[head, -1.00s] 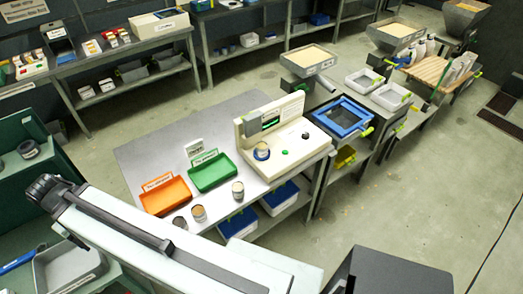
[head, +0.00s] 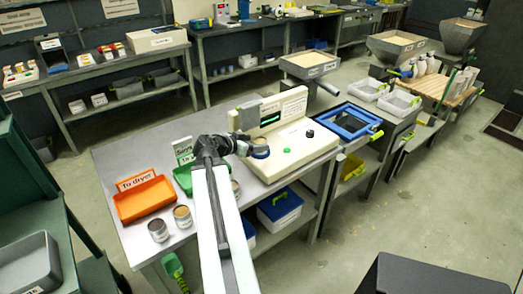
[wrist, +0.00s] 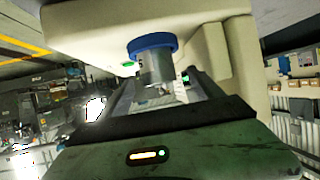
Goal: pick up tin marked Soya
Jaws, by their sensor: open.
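Several metal tins are in the head view. One tin stands in a blue ring (head: 260,152) on the cream instrument, mostly hidden behind my gripper (head: 247,147). In the wrist view that tin (wrist: 156,72) rises from the blue ring (wrist: 153,47) and lies between the open fingers of my gripper (wrist: 158,95); I cannot tell whether they touch it. Two other tins, a left one (head: 158,229) and a right one (head: 183,215), stand at the table's front edge. Another tin (head: 236,188) is partly behind my arm. No tin's marking is legible. A "Soya" sign (head: 184,147) stands behind the green tray.
The cream instrument (head: 305,135) stands at the table's right end. An orange "To dryer" tray (head: 146,199) and a green tray (head: 182,178) sit left of my arm. A blue-framed sieve (head: 350,121) is on the right. The table (head: 115,157) is bare at back left.

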